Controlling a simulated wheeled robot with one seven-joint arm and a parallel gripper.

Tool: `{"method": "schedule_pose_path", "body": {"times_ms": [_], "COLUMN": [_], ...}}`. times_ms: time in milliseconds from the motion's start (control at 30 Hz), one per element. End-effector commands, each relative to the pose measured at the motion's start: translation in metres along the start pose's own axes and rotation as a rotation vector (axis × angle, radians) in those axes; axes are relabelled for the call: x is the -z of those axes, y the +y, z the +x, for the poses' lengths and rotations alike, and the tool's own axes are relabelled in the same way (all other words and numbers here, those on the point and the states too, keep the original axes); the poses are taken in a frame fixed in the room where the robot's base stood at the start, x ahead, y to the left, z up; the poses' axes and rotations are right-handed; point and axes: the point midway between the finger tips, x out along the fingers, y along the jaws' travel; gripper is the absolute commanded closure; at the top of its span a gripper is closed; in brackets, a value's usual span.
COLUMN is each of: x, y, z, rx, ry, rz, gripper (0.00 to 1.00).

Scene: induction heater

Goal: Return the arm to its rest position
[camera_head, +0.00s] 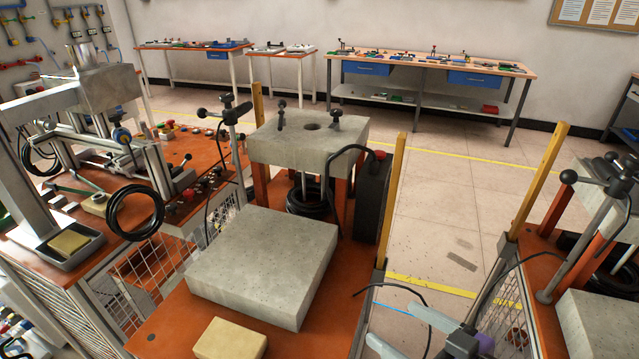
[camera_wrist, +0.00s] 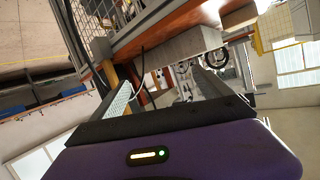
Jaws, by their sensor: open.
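My gripper (camera_head: 391,325) shows at the bottom edge of the head view, right of the orange bench. Its two grey fingers are spread apart and point to the left, with nothing between them. Part of its purple body shows behind them, and the rest of the arm is out of frame. In the wrist view my gripper (camera_wrist: 160,80) is also open and empty, its two fingers reaching past the purple housing. The induction heater station, with a concrete block (camera_head: 263,268) on an orange bench top (camera_head: 172,327), stands left of the gripper.
A yellow post (camera_head: 392,200) and a thin black cable (camera_head: 405,287) are close to the gripper. A second station (camera_head: 590,270) stands at the right. A small tan block (camera_head: 230,341) lies at the bench front. Open tiled floor (camera_head: 450,215) lies between the stations and the back tables.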

Motion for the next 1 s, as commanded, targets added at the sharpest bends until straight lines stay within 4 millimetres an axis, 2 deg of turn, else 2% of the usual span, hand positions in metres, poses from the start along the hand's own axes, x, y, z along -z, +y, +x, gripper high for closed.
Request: {"method": "schedule_pose_path", "body": {"times_ms": [133, 200, 367, 567, 700, 867, 1000], "x": [-0.018, -0.031, -0.053, -0.066, -0.069, -0.074, -0.087], "y": [0.027, 0.036, 0.038, 0.009, -0.023, -0.066, -0.1], "z": [-0.017, -0.034, -0.082, -0.141, -0.178, -0.212, -0.233], "rx": [-0.223, -0.341, -0.551, -0.686, -0.716, -0.705, -0.679], "ry": [0.05, 0.084, 0.17, 0.258, 0.292, 0.284, 0.215], "rz": [0.112, 0.157, 0.197, 0.165, 0.12, 0.066, 0.037], "gripper": [0.11, 0.11, 0.11, 0.11, 0.11, 0.11, 0.11]}}
